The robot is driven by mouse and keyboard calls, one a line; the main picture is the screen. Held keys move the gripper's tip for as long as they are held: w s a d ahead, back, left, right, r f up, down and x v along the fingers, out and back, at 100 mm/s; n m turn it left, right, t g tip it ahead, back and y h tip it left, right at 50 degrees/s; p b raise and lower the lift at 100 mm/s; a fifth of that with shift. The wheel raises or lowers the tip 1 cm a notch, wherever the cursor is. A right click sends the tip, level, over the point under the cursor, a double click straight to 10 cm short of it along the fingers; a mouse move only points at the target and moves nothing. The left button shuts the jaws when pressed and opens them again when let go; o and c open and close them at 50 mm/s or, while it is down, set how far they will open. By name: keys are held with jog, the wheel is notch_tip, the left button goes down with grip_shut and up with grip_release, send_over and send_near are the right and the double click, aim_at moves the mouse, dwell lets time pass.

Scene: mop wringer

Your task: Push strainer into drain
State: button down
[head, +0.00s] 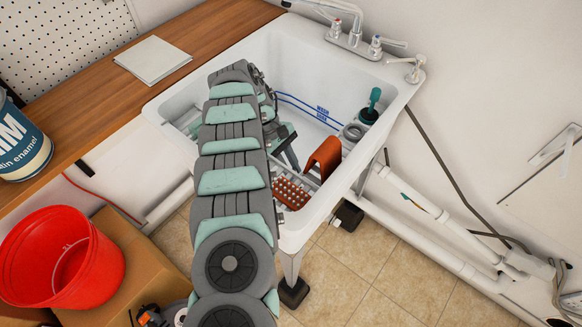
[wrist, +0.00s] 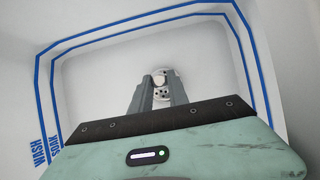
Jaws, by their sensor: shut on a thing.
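The white utility sink (head: 165,110) stands at the centre of the head view, and my arm reaches down into it. My gripper (wrist: 160,88) points at the sink floor in the wrist view. Its two grey fingers are shut on the strainer (wrist: 161,95), a small metal piece with dark holes showing between and just past the fingertips. The drain is hidden beneath the strainer and fingers, so I cannot tell whether the strainer is seated in it. In the head view my arm hides the strainer and drain.
Blue lines marked WASH and SOAK ring the basin. An orange-brown wringer piece (head: 323,159) and a red perforated part (head: 291,192) are at the sink's front right. A teal-handled plunger (head: 372,106) stands in a corner. The faucet (head: 352,35) rises behind. A red bucket (head: 30,262) is at left.

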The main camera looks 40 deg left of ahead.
jog(key=shift+f+b, duration=0.7)
jog(key=shift+f, duration=0.2)
dwell(0.6)
jog(key=c, duration=1.2)
grip_release()
